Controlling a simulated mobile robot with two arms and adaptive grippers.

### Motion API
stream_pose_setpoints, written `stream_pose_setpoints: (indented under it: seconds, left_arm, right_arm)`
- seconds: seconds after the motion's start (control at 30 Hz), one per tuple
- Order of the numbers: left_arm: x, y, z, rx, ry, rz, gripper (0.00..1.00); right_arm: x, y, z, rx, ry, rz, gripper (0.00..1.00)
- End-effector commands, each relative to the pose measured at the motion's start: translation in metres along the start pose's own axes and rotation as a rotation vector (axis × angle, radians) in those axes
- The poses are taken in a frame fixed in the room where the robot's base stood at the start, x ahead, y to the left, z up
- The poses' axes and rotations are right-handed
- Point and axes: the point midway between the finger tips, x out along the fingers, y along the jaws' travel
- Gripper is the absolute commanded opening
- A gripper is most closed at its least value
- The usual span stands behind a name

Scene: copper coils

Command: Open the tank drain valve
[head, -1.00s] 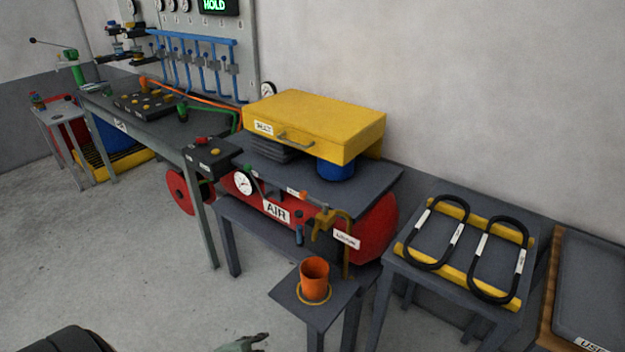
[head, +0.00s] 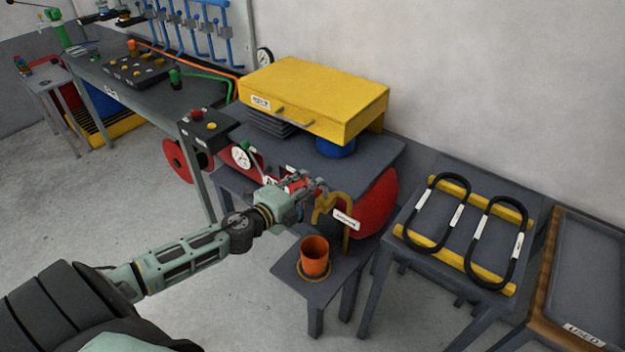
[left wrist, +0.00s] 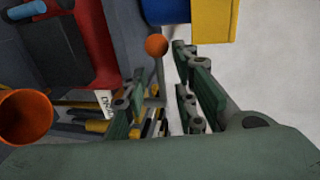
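The red air tank (head: 378,204) lies under the bench top. A brass drain pipe (head: 349,208) with a white tag (head: 346,220) hangs at its front. My left gripper (head: 322,186) is in front of the tank, beside the upper part of the pipe, and partly hides the valve. In the left wrist view, an orange ball knob (left wrist: 156,45) on a grey stem shows beyond the gap between the open fingers (left wrist: 160,92). I cannot tell whether the fingers touch the valve. My right gripper is not in view.
An orange cup (head: 315,256) stands on a low stand below the pipe; it also shows in the left wrist view (left wrist: 22,116). A table with black loops (head: 436,212) stands to the right.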

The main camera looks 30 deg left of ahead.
Motion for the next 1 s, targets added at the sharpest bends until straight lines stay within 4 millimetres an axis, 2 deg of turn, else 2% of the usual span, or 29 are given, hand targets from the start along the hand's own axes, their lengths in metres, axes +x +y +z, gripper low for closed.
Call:
stream_pose_setpoints:
  seconds: [0.1, 0.23, 0.57, 0.87, 1.0]
  left_arm:
    - [0.016, -0.002, 0.001, -0.001, -0.003, -0.002, 0.26]
    - [0.026, -0.001, 0.000, -0.001, -0.001, -0.001, 0.26]
    - [0.029, 0.000, 0.000, 0.000, 0.000, 0.001, 0.26]
    - [0.029, 0.001, 0.000, -0.001, 0.000, 0.002, 0.02]
    - [0.029, 0.003, 0.000, -0.002, 0.000, 0.005, 0.00]
  right_arm:
    - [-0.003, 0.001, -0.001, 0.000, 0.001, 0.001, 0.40]
    - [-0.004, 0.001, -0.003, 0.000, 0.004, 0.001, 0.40]
    - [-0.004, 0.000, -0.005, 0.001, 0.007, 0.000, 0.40]
    - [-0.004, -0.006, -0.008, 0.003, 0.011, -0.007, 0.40]
    - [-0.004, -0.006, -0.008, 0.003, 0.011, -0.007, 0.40]
